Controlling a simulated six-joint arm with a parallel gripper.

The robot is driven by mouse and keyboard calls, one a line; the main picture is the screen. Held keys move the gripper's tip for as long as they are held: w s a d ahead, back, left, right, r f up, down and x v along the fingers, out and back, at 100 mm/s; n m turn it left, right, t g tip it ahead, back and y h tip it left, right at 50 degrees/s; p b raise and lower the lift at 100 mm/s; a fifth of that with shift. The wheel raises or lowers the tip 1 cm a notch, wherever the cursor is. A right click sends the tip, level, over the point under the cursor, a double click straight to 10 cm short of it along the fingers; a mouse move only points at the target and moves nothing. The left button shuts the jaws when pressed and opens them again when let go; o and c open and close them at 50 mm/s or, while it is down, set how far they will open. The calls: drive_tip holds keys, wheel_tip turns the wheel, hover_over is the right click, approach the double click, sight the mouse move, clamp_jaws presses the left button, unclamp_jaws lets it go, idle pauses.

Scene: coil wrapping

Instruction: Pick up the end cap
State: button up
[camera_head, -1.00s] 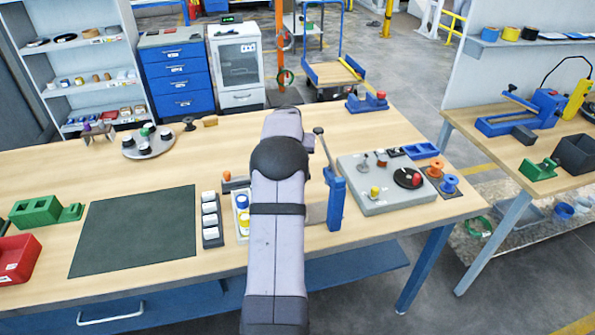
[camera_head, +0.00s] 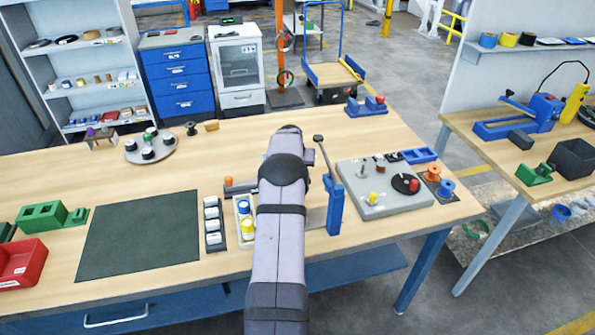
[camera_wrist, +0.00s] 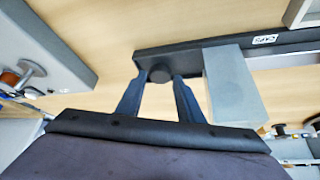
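In the wrist view a dark round cap (camera_wrist: 158,73) sits at the edge of a dark holder bar (camera_wrist: 190,57) that carries a small white label, apparently reading CAPS. My gripper (camera_wrist: 160,80) is open, with one finger on each side of the cap near the fingertips; small gaps seem to show, and I cannot tell contact for sure. In the head view my arm hides the gripper and the dark cap. The dark bar (camera_head: 242,188) with an orange piece (camera_head: 228,181) shows left of my arm.
A pale grey block (camera_wrist: 232,85) stands close to the right finger in the wrist view. In the head view a blue lever stand (camera_head: 334,200) and a grey fixture plate (camera_head: 375,200) are to the right. A dark mat (camera_head: 140,235) lies clear at left.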

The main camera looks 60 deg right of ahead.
drive_tip(key=shift+x, duration=0.85)
drive_tip(key=c, duration=0.7)
drive_tip(key=shift+r, duration=0.15)
